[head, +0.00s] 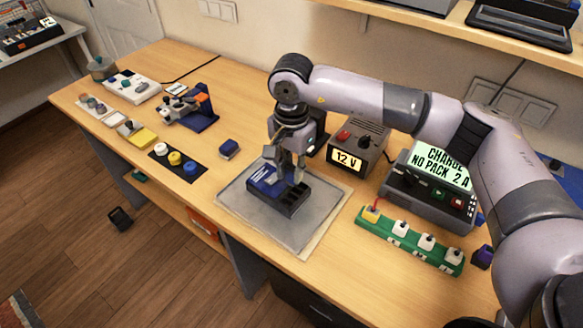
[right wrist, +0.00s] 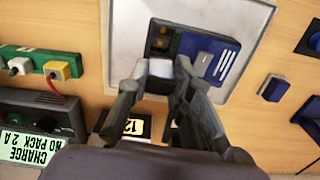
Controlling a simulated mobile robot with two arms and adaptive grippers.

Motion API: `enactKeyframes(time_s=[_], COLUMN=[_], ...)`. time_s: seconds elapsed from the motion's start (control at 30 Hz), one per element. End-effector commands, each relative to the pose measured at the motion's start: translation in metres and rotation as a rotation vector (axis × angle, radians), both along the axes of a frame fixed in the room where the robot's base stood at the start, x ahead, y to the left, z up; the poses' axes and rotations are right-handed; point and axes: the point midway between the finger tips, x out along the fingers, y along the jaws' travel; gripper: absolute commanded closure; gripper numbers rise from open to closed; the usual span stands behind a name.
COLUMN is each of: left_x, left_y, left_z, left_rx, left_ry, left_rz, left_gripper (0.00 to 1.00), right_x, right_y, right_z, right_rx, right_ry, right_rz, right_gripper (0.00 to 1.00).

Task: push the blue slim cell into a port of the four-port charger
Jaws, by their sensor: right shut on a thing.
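The four-port charger (head: 293,204) is a dark box with a blue panel on its left side, on a grey mat. In the right wrist view its blue panel (right wrist: 226,63) carries a white label, beside dark square ports (right wrist: 160,42). My right gripper (head: 289,176) is over the charger, pointing down, with its fingers (right wrist: 157,78) shut on the blue slim cell (right wrist: 160,68). Only a pale face of the cell shows between the fingers; the rest is hidden. I cannot tell how deep it sits in a port. My left gripper is out of view.
A dark blue block (head: 229,149) lies left of the grey mat (head: 304,237). The 12 V supply (head: 358,148), the charge display unit (head: 430,185) and a green strip with plugs (head: 408,240) stand to the right. A button panel (head: 174,162) lies farther left.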

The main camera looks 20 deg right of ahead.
Motion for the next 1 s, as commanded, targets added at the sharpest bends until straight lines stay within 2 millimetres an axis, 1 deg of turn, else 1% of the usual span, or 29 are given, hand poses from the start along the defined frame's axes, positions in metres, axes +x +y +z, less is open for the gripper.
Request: enactKeyframes(time_s=[0.03, 0.2, 0.33, 0.47, 1.0], left_x=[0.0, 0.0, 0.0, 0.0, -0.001], left_y=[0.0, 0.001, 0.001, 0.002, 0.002], left_z=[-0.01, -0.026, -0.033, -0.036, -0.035], left_rx=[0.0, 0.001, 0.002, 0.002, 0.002], left_ry=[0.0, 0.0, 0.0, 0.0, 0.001], left_rz=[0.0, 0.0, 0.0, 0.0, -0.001], left_gripper=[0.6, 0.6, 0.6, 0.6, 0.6], right_x=[0.0, 0.0, 0.0, 0.0, 0.0], right_y=[0.0, 0.0, 0.0, 0.0, 0.0], right_z=[-0.011, -0.027, -0.035, -0.038, -0.037], right_rx=[0.0, 0.0, 0.001, 0.001, 0.0], right_ry=[0.0, 0.0, -0.001, -0.001, 0.0], right_rz=[-0.001, -0.001, -0.001, -0.001, -0.001], right_gripper=[0.98, 0.98, 0.98, 0.98, 0.98])
